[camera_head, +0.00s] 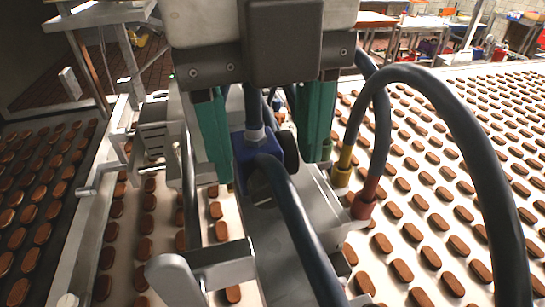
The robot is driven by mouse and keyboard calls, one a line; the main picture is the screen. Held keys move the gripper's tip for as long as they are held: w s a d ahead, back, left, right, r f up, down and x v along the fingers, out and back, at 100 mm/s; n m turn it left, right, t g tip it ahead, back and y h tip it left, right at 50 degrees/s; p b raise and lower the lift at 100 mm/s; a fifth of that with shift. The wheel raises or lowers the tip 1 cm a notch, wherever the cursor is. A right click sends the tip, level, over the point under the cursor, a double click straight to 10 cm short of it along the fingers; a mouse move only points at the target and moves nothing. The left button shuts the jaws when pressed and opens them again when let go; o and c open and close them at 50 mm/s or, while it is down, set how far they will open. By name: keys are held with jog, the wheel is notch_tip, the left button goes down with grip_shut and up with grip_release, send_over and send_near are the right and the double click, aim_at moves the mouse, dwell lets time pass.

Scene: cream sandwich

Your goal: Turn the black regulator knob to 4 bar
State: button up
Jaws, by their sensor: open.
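A blue regulator body (240,168) sits among hoses in the middle of the head view. A dark round part (289,150) is on its right side; I cannot tell whether this is the black knob or a gauge. No dial face or scale reading is visible. My gripper (267,168) reaches down from above with its two green fingers spread apart. The left finger is beside the blue body, and the right finger is to the right of the dark round part. I cannot tell whether either finger touches the regulator.
Black hoses (455,125) loop on the right into yellow (342,174) and red (364,197) fittings. Another hose runs toward the front. Metal frames and a lever (174,280) stand in front. Conveyor belts (60,215) with rows of brown biscuits lie on both sides.

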aim_at(268, 178)
jog(key=shift+f, duration=2.1)
jog(key=c, duration=1)
